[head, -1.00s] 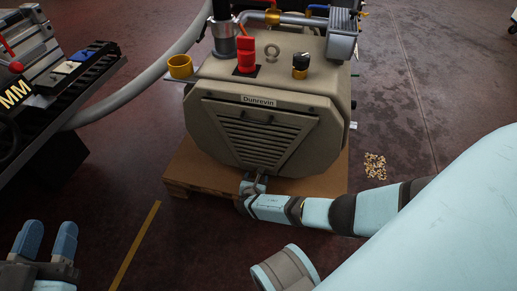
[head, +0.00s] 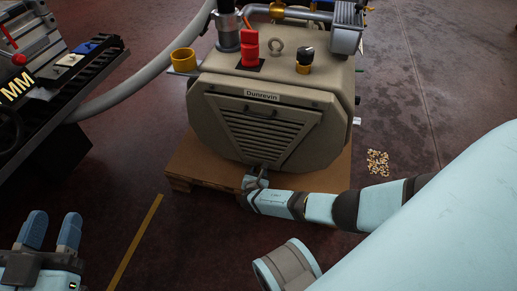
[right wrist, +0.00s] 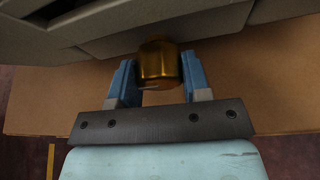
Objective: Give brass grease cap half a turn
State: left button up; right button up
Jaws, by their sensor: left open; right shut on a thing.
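The brass grease cap (right wrist: 159,62) is a short gold-brown cylinder low on the front of the beige machine (head: 235,130), which is labelled Dunrevin. In the right wrist view it sits between the two blue fingers of my right gripper (right wrist: 160,78), which is shut on it. In the head view my right gripper (head: 256,179) is at the machine's lower front edge, and the cap cannot be made out there. My left gripper (head: 53,232) is open and empty at the lower left, away from the machine.
The machine stands on a brown pallet (head: 190,165). A grey hose (head: 130,85) runs left. Debris (head: 378,163) lies on the floor at right.

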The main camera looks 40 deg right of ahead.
jog(key=m+t+y, duration=0.1)
jog(key=m, duration=0.2)
jog(key=shift+t, duration=0.4)
jog(key=m+t, duration=0.1)
jog(key=m, duration=0.1)
jog(key=shift+m+t+y, duration=0.3)
jog(key=shift+y, duration=0.1)
jog(key=m+t, duration=0.2)
jog(key=m, duration=0.1)
jog(key=shift+m, duration=0.3)
jog(key=shift+w+m+t, duration=0.1)
jog(key=shift+m+t, duration=0.5)
jog(key=shift+m, duration=1.1)
jog(key=shift+h, duration=0.3)
jog(key=o, duration=0.9)
